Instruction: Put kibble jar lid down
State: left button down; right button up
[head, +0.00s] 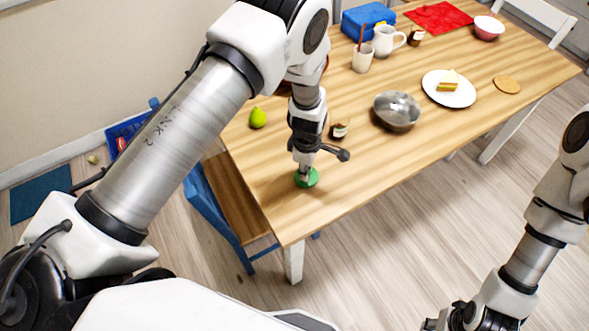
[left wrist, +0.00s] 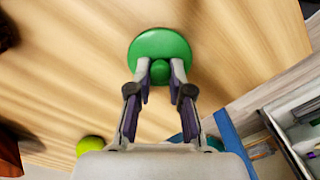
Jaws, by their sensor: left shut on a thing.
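The kibble jar lid (head: 313,181) is a round green disc near the table's front left corner. In the left wrist view the lid (left wrist: 160,45) shows a small green knob in its middle. My left gripper (head: 305,174) points down at the lid and is shut on its knob; its fingertips (left wrist: 160,73) stand on either side of the knob. The lid is at or just above the wood; I cannot tell if it touches. My right gripper (head: 455,320) is at the bottom edge, away from the table, partly cut off. I see no kibble jar.
The wooden table (head: 350,190) is bare around the lid. A green pear (head: 258,118), a small dark jar (head: 339,131) and a metal bowl (head: 397,110) stand farther back. A plate with cake (head: 463,95) is to the right. A blue chair (head: 215,212) stands at the left end.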

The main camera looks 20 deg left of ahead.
pick_arm(q)
jog(key=shift+s+d+f, duration=0.1)
jog(key=shift+s+f, duration=0.05)
jog(key=shift+f, duration=0.55)
jog(key=shift+s+a+r, duration=0.1)
jog(key=shift+a+r, duration=0.1)
jog(key=shift+a, duration=0.05)
jog(key=shift+a+f, duration=0.1)
jog(key=shift+a, duration=0.1)
jog(key=shift+f, duration=0.15)
jog(key=c, duration=1.1)
grip_release()
jog(key=shift+d, duration=0.3)
jog(key=shift+o, duration=0.2)
jog(key=shift+a, duration=0.1)
pick_arm(e)
jog(key=shift+s+a+f, duration=0.3)
jog(key=shift+a+f, duration=0.1)
jog(key=shift+f, duration=0.1)
jog(key=shift+r, duration=0.1)
pick_arm(q)
notch_tip(320, 180, up, 12)
jog(key=b, duration=0.2)
jog(key=shift+w, duration=0.2)
pick_arm(e)
notch_tip(320, 180, down, 2)
jog(key=shift+f, duration=0.1)
